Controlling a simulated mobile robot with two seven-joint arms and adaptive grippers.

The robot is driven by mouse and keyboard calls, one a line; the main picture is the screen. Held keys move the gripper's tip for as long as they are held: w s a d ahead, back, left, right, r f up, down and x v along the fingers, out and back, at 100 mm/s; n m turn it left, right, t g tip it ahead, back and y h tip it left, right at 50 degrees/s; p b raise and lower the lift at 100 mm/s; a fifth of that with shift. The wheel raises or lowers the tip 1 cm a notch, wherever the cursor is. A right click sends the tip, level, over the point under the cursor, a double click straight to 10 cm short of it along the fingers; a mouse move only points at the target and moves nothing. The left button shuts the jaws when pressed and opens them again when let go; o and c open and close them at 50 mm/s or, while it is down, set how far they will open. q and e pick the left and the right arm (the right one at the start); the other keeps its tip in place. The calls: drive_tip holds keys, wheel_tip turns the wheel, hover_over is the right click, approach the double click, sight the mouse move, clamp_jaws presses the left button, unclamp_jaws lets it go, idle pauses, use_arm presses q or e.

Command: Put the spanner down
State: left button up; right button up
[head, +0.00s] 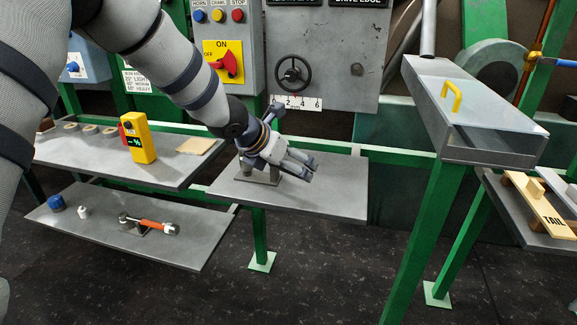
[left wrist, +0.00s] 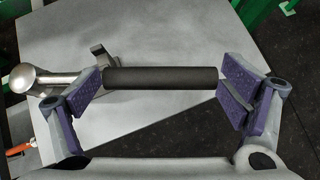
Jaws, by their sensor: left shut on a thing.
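My left gripper (head: 290,158) is low over the middle grey shelf (head: 335,185). In the left wrist view, a tool I take for the spanner has a dark round handle (left wrist: 160,79) lying across between the two finger pads of the gripper (left wrist: 165,95). Its silver shaft and rounded head (left wrist: 22,78) stick out to the left past the left pad. The fingers stand wide apart, shut on the spanner. A small grey bracket (left wrist: 104,55) shows beside the handle; whether they touch I cannot tell. In the head view the gripper hides most of the tool. My right gripper is out of view.
A lower left shelf (head: 195,250) holds an orange-handled tool (head: 158,227), a blue item (head: 57,203) and a white one. A yellow meter (head: 139,140) stands on the shelf above. Green posts and a covered grey tray (head: 470,110) are to the right. The shelf's right part is clear.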

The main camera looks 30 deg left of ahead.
use_arm(q)
drive_tip(key=shift+w+f, duration=0.1)
drive_tip(key=shift+f, duration=0.35)
drive_tip(key=shift+r, duration=0.15)
drive_tip(key=shift+f, duration=0.6)
drive_tip(key=o, duration=1.4)
